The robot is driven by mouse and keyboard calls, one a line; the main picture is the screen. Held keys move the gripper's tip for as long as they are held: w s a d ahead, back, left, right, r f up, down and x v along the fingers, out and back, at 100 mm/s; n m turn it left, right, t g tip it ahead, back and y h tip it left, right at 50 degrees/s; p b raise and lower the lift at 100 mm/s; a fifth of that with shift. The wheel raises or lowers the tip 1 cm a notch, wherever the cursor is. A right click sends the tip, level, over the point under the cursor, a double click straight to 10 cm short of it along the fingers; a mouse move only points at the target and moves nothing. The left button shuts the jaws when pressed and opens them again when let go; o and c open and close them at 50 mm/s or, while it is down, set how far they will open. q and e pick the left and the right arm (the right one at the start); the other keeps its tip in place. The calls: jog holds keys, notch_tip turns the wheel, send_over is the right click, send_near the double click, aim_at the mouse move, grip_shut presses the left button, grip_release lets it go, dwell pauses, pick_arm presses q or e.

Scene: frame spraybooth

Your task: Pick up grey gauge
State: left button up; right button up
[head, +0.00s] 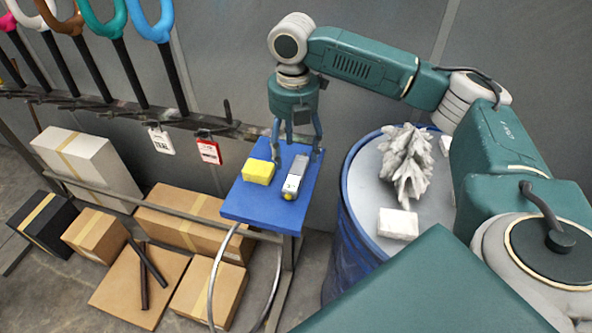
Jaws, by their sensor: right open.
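A grey gauge (294,179), long and narrow with a yellow tip, lies on a small blue table (262,208). My right gripper (297,156) points down over the far part of the table, its fingers apart. The fingertips are close to the far end of the gauge; I cannot tell whether they touch it. My left gripper is not in this view.
A yellow block (258,171) sits just left of the gauge. A blue drum (352,235) to the right bears a pale crumpled piece (405,160) and a white block (398,224). Cardboard boxes (180,230) lie at the lower left. Tags hang from a rail behind.

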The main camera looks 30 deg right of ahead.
aim_at(294, 169)
jog(key=shift+f, duration=0.65)
notch_tip(294, 169, down, 2)
jog(key=shift+w+d+f+p, duration=0.1)
jog(key=shift+w+d+p, duration=0.05)
jog(key=shift+p, duration=0.8)
notch_tip(294, 169, down, 3)
jog(key=shift+p, duration=0.4)
jog(key=shift+f, duration=0.1)
jog(key=shift+c, duration=0.2)
jog(key=c, duration=0.9)
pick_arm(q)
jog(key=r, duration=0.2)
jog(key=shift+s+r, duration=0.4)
pick_arm(e)
jog(key=c, duration=0.4)
